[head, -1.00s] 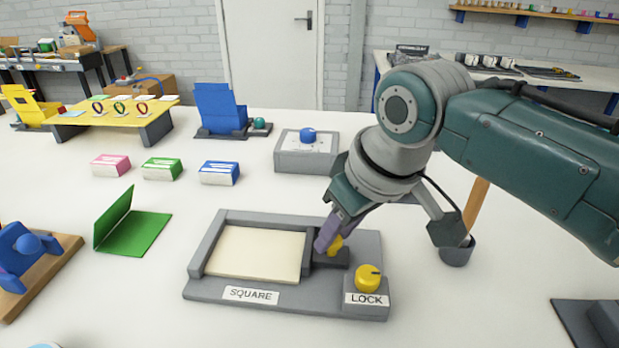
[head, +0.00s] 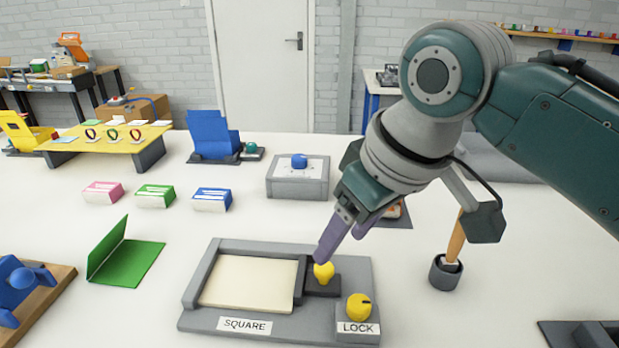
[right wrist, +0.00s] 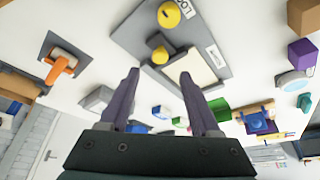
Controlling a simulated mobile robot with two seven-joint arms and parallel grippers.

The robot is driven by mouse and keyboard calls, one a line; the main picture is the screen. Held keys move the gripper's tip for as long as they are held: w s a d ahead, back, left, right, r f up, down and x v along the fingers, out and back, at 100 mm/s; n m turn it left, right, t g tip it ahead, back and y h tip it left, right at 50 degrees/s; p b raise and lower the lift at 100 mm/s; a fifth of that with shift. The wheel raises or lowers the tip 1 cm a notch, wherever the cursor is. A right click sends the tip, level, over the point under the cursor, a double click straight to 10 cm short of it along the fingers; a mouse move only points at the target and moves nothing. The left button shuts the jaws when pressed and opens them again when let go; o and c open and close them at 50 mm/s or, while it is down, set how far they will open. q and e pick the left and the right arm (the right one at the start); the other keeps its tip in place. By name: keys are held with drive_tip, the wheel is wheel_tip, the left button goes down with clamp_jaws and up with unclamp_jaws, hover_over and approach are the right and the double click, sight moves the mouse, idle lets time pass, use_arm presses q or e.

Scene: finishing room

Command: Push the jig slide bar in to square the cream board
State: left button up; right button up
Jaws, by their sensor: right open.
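The grey jig (head: 205,318) lies on the white table, with labels SQUARE and LOCK. The cream board (head: 247,282) lies in its recess, against or very near the dark slide bar (head: 301,280) on its right; I cannot tell if a gap is left. A yellow knob (head: 324,272) stands on the slide's dark block, and a yellow lock knob (head: 358,307) sits at the front right. My right gripper (head: 338,245) is open and empty, above and behind the slide knob. In the right wrist view its two purple fingers (right wrist: 155,88) are spread, with the jig beyond them. My left gripper is not in view.
A grey box with a blue button (head: 299,162) stands behind the jig. A grey cup with a wooden handle (head: 446,272) stands to the right. A green folded plate (head: 125,265) and a blue fixture on wood (head: 45,300) are at left. Table between is clear.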

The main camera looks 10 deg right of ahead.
drive_tip(key=v, duration=0.3)
drive_tip(key=s+d+f+m+h+p, duration=0.1)
drive_tip(key=s+d+m+p, duration=0.15)
drive_tip(key=s, duration=0.85)
drive_tip(key=s+d+f+m+h+p, duration=0.1)
drive_tip(key=s+d, duration=0.3)
drive_tip(key=s, duration=0.7)
wheel_tip(320, 180, up, 38)
drive_tip(key=p, duration=3.8)
drive_tip(key=shift+s+d, duration=0.25)
drive_tip(key=shift+s, duration=0.05)
drive_tip(key=shift+f, duration=0.15)
